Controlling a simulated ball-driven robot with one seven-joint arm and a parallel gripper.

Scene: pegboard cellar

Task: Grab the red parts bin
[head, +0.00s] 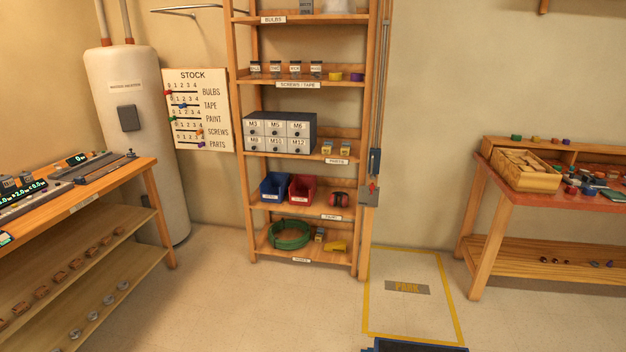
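The red parts bin (302,188) sits on the second shelf from the bottom of the wooden shelf unit (245,180). A blue bin (273,187) stands close beside it on the left. Red ear defenders (339,200) lie to its right with a gap between. The red bin is upright with a pale label on its front; what it holds is too small to tell. My gripper is not in view.
A drawer cabinet (279,133) stands on the shelf above. Workbenches flank the room at left (140,172) and right (481,188). A yellow-outlined PARK area (412,316) is on the floor at right. The floor before the shelves is clear.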

